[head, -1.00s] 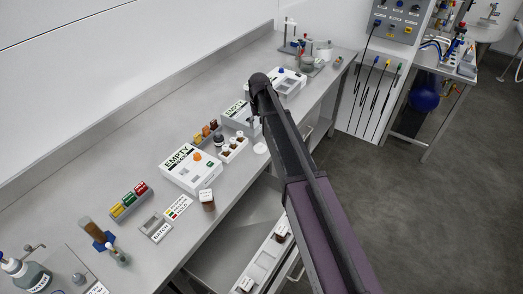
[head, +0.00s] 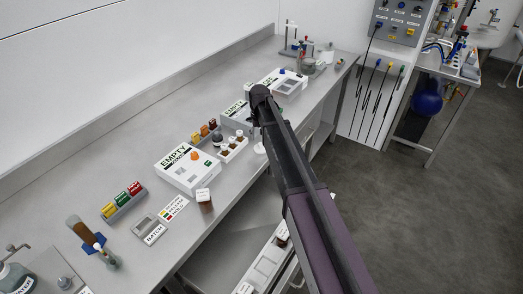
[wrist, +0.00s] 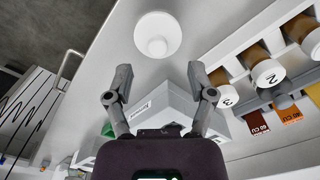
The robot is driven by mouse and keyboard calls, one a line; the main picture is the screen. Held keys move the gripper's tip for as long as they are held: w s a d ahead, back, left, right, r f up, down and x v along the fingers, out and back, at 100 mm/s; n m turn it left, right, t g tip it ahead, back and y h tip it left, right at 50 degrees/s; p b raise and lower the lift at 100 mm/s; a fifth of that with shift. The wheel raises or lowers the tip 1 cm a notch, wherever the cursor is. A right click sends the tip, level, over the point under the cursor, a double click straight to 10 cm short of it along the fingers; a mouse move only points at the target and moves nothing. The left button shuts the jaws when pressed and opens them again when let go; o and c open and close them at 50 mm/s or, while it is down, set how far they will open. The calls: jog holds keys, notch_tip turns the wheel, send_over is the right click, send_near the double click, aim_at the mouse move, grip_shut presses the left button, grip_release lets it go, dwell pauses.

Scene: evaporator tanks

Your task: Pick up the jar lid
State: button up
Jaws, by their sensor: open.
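The jar lid, a round white disc with a small raised knob, lies on the bench near its edge. It shows whole in the wrist view (wrist: 158,22), and in the head view (head: 260,149) it is partly covered by my arm. My gripper (wrist: 158,72) is open and empty in the wrist view. Its two grey fingers are spread apart, with the lid beyond their tips and roughly centred between them; they do not touch it. In the head view my gripper is mostly hidden by my arm.
Brown jars with white numbered caps (wrist: 268,73) stand in a rack right of the lid in the wrist view. A white box (wrist: 165,103) lies beneath the fingers. A white EMPTY box (head: 187,169) and a capped brown jar (head: 204,200) stand farther along the bench (head: 120,170).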

aim_at(261, 144)
jog(key=shift+f, duration=0.1)
dwell(0.3)
jog(key=shift+d+f+b, duration=0.15)
jog(key=shift+f+b, duration=2.35)
jog(key=shift+b, duration=0.1)
jog(key=c, duration=0.9)
